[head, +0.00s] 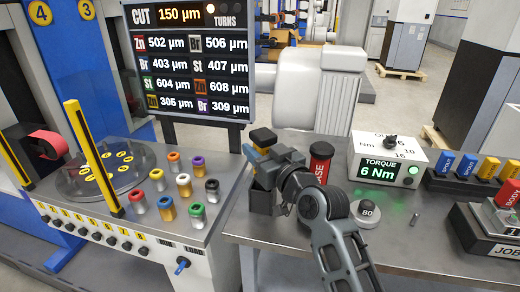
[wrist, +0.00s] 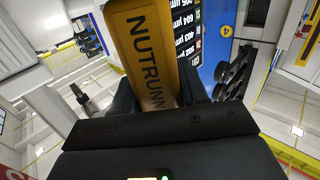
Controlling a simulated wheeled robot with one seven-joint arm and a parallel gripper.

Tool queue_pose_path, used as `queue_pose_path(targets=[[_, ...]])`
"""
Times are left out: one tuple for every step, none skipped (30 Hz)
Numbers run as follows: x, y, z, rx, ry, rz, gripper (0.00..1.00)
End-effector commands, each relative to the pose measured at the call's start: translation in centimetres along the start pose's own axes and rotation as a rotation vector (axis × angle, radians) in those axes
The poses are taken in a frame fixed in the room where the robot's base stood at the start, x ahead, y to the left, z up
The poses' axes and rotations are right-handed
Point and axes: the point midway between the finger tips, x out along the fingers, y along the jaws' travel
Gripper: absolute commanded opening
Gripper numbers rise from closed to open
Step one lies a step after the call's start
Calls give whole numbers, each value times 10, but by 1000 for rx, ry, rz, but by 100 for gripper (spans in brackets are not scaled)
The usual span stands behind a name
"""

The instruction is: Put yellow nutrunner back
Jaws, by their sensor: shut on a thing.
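In the head view my gripper (head: 270,163) is at the left end of the right-hand bench. Only a little yellow of the nutrunner shows there, beside a dark cap. A dark upright block (head: 262,199) stands just below my gripper. Whether the nutrunner touches this block is hidden.
A red and black cylinder (head: 320,160) stands close right of my gripper, with a torque box (head: 388,165) reading 6 Nm beyond. A round piece marked 80 (head: 367,212) lies in front. Several coloured-top cylinders (head: 166,208) stand on the left bench, below the display board (head: 190,60).

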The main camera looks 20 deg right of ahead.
Motion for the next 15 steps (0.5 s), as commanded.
queue_pose_path(targets=[[0, 0, 0, 0, 4, 1, 6], [0, 0, 1, 0, 4, 1, 6], [0, 0, 3, 0, 0, 0, 44], [0, 0, 2, 0, 0, 0, 47], [0, 0, 2, 0, 0, 0, 50], [0, 0, 2, 0, 0, 0, 53], [0, 0, 2, 0, 0, 0, 56], [0, 0, 2, 0, 0, 0, 59], [0, 0, 2, 0, 0, 0, 63], [0, 0, 2, 0, 0, 0, 66], [0, 0, 2, 0, 0, 0, 68], [0, 0, 2, 0, 0, 0, 68], [0, 0, 2, 0, 0, 0, 68], [0, 0, 2, 0, 0, 0, 68], [0, 0, 2, 0, 0, 0, 68]])
